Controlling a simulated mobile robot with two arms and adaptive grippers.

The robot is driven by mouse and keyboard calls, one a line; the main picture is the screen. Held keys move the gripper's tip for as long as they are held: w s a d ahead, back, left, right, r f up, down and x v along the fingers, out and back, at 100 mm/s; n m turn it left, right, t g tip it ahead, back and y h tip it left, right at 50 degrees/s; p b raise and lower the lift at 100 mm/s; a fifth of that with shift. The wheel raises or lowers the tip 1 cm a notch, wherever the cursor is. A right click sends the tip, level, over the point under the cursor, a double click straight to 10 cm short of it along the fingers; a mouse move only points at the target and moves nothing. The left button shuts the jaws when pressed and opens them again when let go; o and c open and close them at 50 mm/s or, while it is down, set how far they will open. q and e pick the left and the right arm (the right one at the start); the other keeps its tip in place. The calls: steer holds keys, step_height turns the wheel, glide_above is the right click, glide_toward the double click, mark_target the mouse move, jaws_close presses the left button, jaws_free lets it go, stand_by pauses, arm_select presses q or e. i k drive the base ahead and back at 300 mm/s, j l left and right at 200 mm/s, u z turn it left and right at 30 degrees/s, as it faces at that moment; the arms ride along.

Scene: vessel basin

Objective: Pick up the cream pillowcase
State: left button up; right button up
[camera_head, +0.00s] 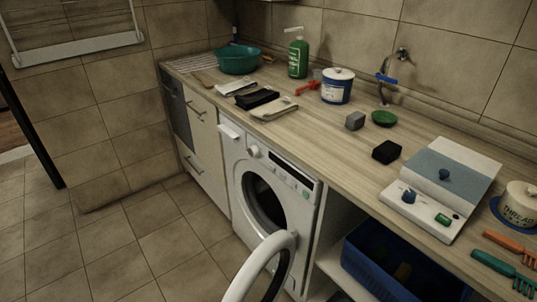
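A folded cream cloth, which looks like the cream pillowcase (274,109), lies flat on the wooden counter near its front edge, above the washing machine. A folded black cloth (257,98) lies just left of it, and a folded white cloth (235,87) lies further left. Neither of my grippers shows in the head view.
The washing machine (232,142) has its round door (262,266) swung open into the floor space. A teal basin (239,60), green pump bottle (298,56), white-and-blue tub (336,88) and red item (307,86) stand behind the cloths. A blue crate (375,271) sits below the counter.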

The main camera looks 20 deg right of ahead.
mark_target(270, 112)
steer(key=i+j+z, duration=0.35)
steer(key=j+z, duration=0.15)
steer(key=j, duration=0.2)
steer(key=i+j+z, duration=0.25)
steer(key=j, duration=0.15)
steer(key=j+z, duration=0.25)
steer(key=j, duration=0.15)
